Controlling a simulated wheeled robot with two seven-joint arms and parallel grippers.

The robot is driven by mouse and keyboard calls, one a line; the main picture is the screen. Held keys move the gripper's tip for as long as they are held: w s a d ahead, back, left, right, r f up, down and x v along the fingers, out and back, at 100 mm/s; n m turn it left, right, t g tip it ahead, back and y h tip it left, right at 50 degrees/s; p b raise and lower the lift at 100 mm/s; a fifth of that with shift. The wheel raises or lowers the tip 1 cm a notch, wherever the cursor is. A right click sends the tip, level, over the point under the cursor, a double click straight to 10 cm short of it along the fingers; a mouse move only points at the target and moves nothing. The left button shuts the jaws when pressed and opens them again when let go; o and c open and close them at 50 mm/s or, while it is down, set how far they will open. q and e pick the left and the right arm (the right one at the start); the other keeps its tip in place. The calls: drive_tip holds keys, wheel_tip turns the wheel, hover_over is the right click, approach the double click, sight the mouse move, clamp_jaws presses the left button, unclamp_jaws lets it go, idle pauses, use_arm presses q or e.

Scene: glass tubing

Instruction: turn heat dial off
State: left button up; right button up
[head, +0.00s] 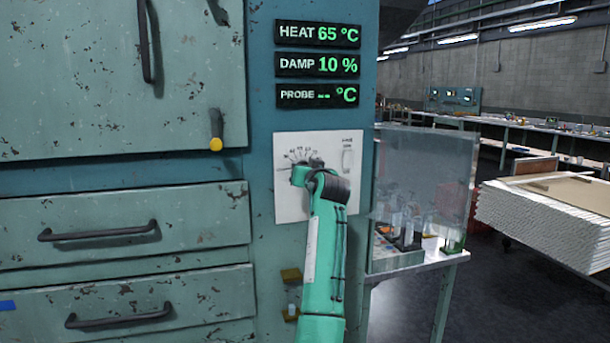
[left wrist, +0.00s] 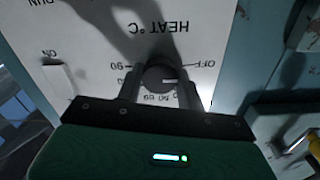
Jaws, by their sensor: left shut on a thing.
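The heat dial (left wrist: 160,78) is a dark round knob on a white panel, seen upside down in the left wrist view. Its scale has "OFF" at right, "90" at left and "50" and "60" along the bottom. A pale pointer line on the knob points right, a little below the "OFF" mark. My left gripper (left wrist: 159,93) is shut on the dial, one dark finger on each side. In the head view my left gripper (head: 313,165) is in front of the white dial panel (head: 286,203) and hides most of the dial. My right gripper is not in view.
Displays above the panel read HEAT 65 °C (head: 318,34), DAMP 10 % (head: 318,65) and a blank PROBE (head: 318,95). A switch (head: 347,160) is right of the dial. Drawers with handles (head: 98,232) are at left; a clear screen (head: 425,180) and bench stand at right.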

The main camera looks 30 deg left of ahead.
use_arm(q)
drive_tip(key=shift+f+n, duration=0.25)
drive_tip(key=shift+n, duration=0.35)
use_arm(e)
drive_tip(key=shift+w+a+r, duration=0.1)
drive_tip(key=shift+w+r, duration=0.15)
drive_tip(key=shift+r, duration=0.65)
use_arm(q)
drive_tip(key=o, duration=1)
drive_tip(key=shift+r, duration=0.15)
drive_tip(key=b+v, duration=0.1)
drive_tip(key=v, duration=1.2)
drive_tip(key=shift+s+d+b, duration=0.25)
drive_tip(key=shift+d+b, duration=0.05)
drive_tip(key=shift+b, duration=0.1)
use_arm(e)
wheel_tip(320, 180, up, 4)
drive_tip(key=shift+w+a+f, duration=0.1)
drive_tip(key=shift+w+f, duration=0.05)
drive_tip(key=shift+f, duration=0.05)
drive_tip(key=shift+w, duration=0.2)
